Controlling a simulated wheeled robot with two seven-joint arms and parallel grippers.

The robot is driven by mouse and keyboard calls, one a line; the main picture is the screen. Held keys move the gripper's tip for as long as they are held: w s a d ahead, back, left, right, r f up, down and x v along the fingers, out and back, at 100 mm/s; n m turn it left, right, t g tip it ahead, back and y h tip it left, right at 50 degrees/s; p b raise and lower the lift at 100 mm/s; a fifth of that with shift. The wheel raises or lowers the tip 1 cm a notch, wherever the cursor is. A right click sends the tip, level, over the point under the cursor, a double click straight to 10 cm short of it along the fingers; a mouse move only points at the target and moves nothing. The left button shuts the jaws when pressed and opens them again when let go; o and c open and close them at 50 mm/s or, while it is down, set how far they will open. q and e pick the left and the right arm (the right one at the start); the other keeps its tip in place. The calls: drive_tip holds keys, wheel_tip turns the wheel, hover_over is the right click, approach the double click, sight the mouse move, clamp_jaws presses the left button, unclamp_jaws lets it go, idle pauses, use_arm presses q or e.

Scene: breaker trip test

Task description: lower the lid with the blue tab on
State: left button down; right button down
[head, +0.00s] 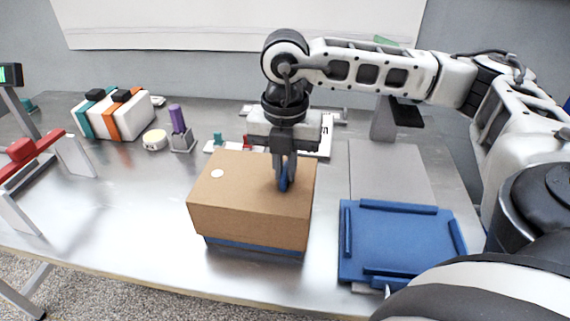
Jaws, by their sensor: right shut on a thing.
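A brown box-shaped lid (235,195) with a white dot on top is near the front middle of the table. Its blue tab (283,184) stands up from the top, mostly hidden between the fingers of my right gripper (285,177). That gripper points down and is shut on the tab. A blue base (250,247) shows as a thin strip under the lid's front edge. The lid hides the rest of it, and I cannot tell whether lid and base touch. My left gripper is not in view.
A blue tray (397,240) with raised edge strips lies to the right. Behind the lid are a purple-handled item (178,122), a round white disc (155,139) and white boxes with coloured bands (113,116). A red-topped stand (35,150) is at left. Table left of the lid is clear.

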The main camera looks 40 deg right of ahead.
drive_tip(key=c, duration=1.5)
unclamp_jaws()
drive_tip(key=shift+o, duration=0.5)
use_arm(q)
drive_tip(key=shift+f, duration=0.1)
